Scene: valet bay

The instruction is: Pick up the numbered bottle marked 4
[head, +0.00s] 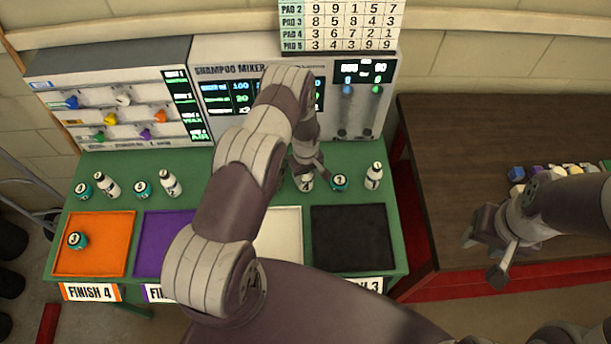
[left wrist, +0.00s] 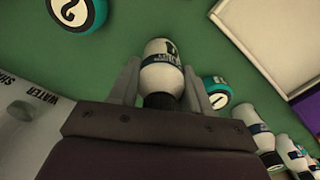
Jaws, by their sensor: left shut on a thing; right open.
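A white bottle marked 4 (head: 306,183) stands on the green table, right of my left forearm in the head view. My left gripper (head: 308,168) is at its top and shut on it. In the left wrist view the white bottle (left wrist: 162,66) sits between the two fingers of my left gripper (left wrist: 161,84), its dark neck toward the palm and its label partly visible. My right gripper (head: 484,256) is open and empty over the brown table at the right.
A numbered teal ball (head: 339,182) and a white bottle (head: 374,176) stand right of the held bottle. More balls and bottles stand at left. Orange (head: 95,262), purple, white and black trays line the front. The shampoo mixer (head: 225,72) stands behind.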

